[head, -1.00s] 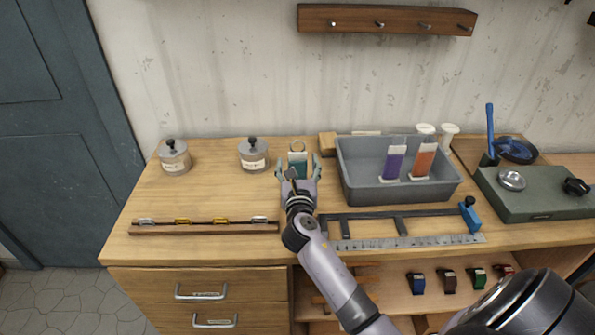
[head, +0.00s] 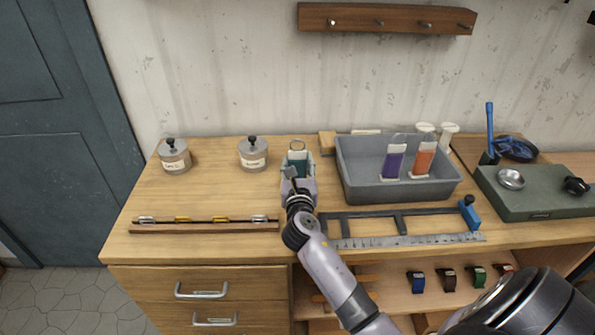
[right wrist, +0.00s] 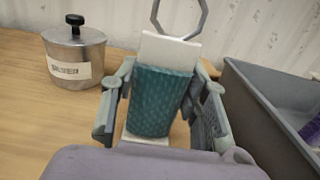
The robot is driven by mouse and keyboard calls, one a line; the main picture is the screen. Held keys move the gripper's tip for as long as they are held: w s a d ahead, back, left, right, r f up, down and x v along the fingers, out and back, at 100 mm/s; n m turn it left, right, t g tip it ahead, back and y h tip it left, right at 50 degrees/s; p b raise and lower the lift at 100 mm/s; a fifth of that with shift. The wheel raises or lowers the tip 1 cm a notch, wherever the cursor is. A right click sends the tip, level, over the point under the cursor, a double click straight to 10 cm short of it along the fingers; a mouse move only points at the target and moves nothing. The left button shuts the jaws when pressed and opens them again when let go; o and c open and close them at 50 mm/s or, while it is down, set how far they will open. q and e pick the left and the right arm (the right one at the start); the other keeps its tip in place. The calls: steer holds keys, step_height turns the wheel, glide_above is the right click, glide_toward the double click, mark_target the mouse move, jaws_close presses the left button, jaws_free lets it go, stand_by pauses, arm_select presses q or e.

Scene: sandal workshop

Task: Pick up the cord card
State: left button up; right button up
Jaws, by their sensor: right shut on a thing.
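The cord card is a white card wound with teal cord, with a ring at its top. It stands upright on the bench between the lidded pot and the grey bin in the head view (head: 297,158), and fills the middle of the right wrist view (right wrist: 160,100). My right gripper (head: 298,168) is shut on the cord card, one finger on each side, as the right wrist view also shows (right wrist: 160,105). The gripper hides part of the card's lower portion in the head view. My left gripper is not in view.
A grey bin (head: 360,187) holding purple and orange cord cards stands close to the right of my gripper. A lidded pot (head: 253,155) stands to the left. A rail with clips (head: 205,227) and a metal ruler (head: 410,242) lie in front. The bench's left middle is clear.

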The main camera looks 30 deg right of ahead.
steer(key=shift+c, duration=0.6)
steer(key=shift+r, duration=0.55)
step_height(320, 180, up, 19)
steer(key=p, duration=0.3)
